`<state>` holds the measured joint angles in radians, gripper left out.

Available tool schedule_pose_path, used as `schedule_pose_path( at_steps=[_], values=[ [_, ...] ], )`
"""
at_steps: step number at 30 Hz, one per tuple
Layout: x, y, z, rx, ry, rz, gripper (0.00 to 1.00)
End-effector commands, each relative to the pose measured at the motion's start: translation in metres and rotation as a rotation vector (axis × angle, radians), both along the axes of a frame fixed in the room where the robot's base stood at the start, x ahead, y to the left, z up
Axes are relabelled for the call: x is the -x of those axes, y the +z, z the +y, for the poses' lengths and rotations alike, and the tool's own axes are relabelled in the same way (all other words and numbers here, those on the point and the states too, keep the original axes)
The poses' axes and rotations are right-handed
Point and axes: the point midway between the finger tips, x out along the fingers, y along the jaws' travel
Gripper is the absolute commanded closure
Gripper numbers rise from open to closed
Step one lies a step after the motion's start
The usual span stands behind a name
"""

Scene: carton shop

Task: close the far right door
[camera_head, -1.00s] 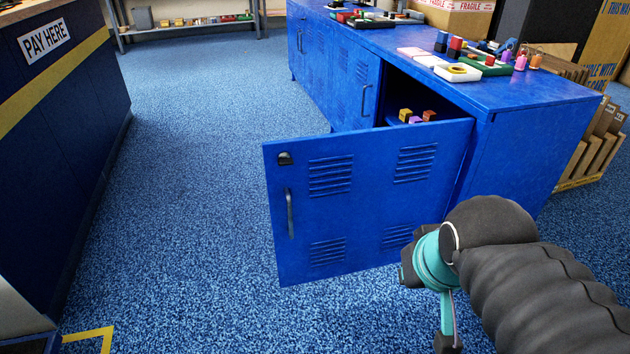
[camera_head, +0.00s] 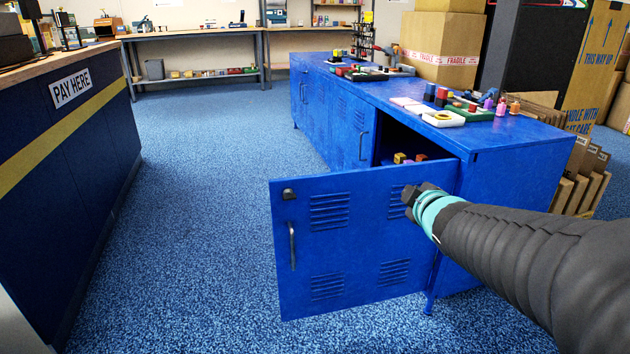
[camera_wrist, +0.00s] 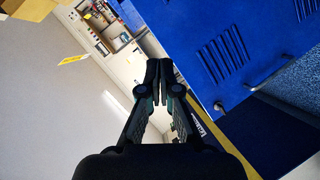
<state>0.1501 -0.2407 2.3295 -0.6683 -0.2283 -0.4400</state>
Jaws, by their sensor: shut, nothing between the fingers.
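The blue cabinet (camera_head: 500,215) has its near right-hand door (camera_head: 335,240) swung wide open toward the front, showing louvres, a handle and a dark lock. The cabinet's inside is dark behind it. My gripper (camera_head: 410,198) is in front of the door's upper right part in the head view; contact cannot be told there. In the wrist view my gripper (camera_wrist: 159,68) is shut and empty, its fingertips close beside the blue door (camera_wrist: 225,50), whose handle shows at the right.
Blocks and trays (camera_head: 443,117) stand on the cabinet top. Small blocks (camera_head: 402,158) sit inside the open compartment. A pay counter (camera_head: 70,180) stands at the left. Blue carpet between counter and door is clear. Cartons (camera_head: 440,50) stand behind the cabinet.

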Motion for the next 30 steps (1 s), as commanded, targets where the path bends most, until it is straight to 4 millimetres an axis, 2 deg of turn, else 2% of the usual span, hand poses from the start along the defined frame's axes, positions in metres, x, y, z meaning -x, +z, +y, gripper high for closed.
schedule_pose_path(
  at_steps=[1,3,6,9,13,18,24,30],
  values=[
    [-0.017,-0.002,0.005,0.058,0.08,-0.035,1.0],
    [-0.036,-0.003,0.016,0.14,0.205,-0.096,1.0],
    [-0.054,-0.01,0.037,0.231,0.392,-0.184,1.0],
    [-0.062,-0.022,0.058,0.297,0.581,-0.273,1.0],
    [-0.058,-0.038,0.079,0.333,0.801,-0.39,1.0],
    [-0.042,-0.053,0.094,0.325,0.991,-0.506,1.0],
    [-0.033,-0.058,0.1,0.311,1.074,-0.564,1.0],
    [-0.043,-0.058,0.12,0.309,1.081,-0.568,1.0]
  ],
)
